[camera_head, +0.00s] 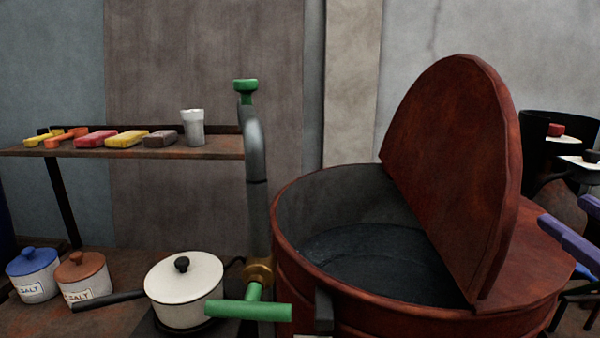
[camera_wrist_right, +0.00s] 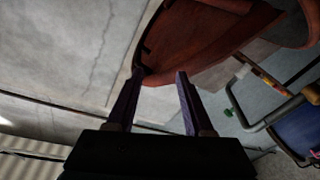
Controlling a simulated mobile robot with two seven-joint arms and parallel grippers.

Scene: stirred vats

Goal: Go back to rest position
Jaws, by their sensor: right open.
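My right gripper (camera_head: 562,210) is at the right edge of the head view, its purple fingers apart with nothing between them. In the right wrist view my right gripper (camera_wrist_right: 160,75) is also open and empty, close to the rusty red vat (camera_wrist_right: 200,55) in the picture; I cannot tell whether they touch. In the head view the vat (camera_head: 310,285) stands at centre right, with dark liquid (camera_head: 365,262) inside. Its half lid (camera_head: 455,160) stands raised, to the left of my right gripper. My left gripper is not in view.
A shelf (camera_head: 215,147) at left holds several coloured blocks and a grey cup (camera_head: 193,128). Below are a white pot (camera_head: 185,290), two salt jars and a pipe with a green handle (camera_head: 250,310). A black vessel (camera_head: 540,135) stands behind at far right.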

